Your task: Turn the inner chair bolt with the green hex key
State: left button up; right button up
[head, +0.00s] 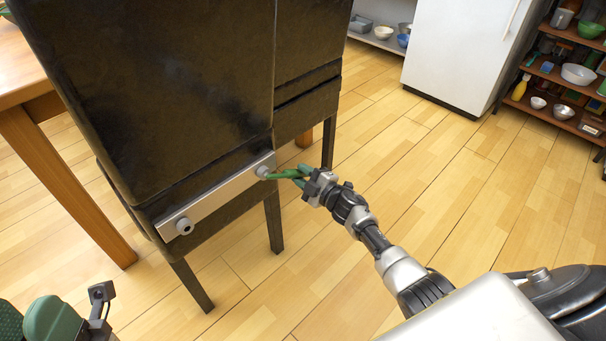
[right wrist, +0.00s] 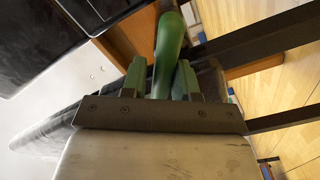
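A dark chair (head: 150,80) stands at the left with a pale metal bar (head: 222,198) across its lower part. The bar carries a left bolt (head: 184,226) and a right bolt (head: 263,172). My right gripper (head: 303,176) is shut on the green hex key (head: 283,174), whose far end meets the right bolt; whether it is fully seated I cannot tell. In the right wrist view the hex key (right wrist: 169,45) runs up between the fingers of the right gripper (right wrist: 163,82). My left gripper (head: 28,318), with green finger pads, is partly cut off at the lower left.
A wooden table (head: 60,175) stands behind the chair at the left. A second dark chair part (head: 305,95) is just beyond. A white fridge (head: 460,55) and a shelf with bowls (head: 556,105) are at the back right. The wooden floor (head: 430,190) at the right is clear.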

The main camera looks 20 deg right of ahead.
grip_shut()
jog(key=shift+r, duration=0.1)
jog(key=shift+s+p, duration=0.15)
jog(key=shift+p, duration=0.15)
jog(key=shift+s+d, duration=0.1)
jog(key=shift+s, duration=0.1)
jog(key=shift+s+d, duration=0.1)
jog(key=shift+s, duration=0.15)
jog(key=shift+s+d+p, duration=0.1)
jog(key=shift+s+p, duration=0.15)
jog(key=shift+p, duration=0.15)
dwell(0.4)
